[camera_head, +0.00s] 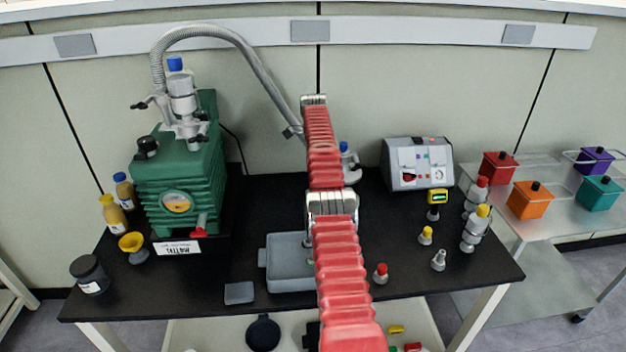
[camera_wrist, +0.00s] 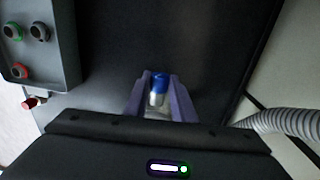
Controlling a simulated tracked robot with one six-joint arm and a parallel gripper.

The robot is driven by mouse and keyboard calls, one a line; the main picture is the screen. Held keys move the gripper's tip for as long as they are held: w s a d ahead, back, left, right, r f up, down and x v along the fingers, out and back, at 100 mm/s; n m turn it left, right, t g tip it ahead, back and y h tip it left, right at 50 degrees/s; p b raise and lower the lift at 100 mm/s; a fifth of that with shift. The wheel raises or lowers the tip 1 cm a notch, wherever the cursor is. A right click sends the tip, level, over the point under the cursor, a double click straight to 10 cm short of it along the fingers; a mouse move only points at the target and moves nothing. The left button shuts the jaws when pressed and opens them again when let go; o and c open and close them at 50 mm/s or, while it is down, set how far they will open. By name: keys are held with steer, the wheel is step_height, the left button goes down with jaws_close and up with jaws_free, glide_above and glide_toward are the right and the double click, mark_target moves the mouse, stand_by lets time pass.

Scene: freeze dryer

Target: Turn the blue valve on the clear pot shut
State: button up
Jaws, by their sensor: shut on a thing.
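The blue valve (camera_wrist: 160,81) shows in the wrist view between the two purple fingers of my gripper (camera_wrist: 160,88). Its top is blue, with a pale silvery body below. The fingers are shut on it, one on each side. In the head view a small blue top (camera_head: 344,147) on a metal fitting (camera_head: 350,164) shows just right of my red arm; it looks like the same valve. My arm hides my gripper there. I cannot make out the clear pot in either view, nor how far the valve is turned.
A green pump (camera_head: 180,170) stands left, with a grey corrugated hose (camera_head: 250,62) arching behind my arm. A grey control box (camera_head: 418,165) stands close on the right. A grey tray (camera_head: 285,275) and small capped fittings (camera_head: 381,273) lie nearer. Black bench (camera_head: 215,272) is bare in places.

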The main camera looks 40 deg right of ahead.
steer(key=shift+w+a+r, duration=0.15)
steer(key=shift+w+a, duration=0.05)
steer(key=shift+w, duration=0.05)
steer(key=o, duration=1.1)
steer(key=shift+s+d, duration=0.1)
steer(key=shift+s, duration=0.05)
steer(key=shift+c, duration=0.2)
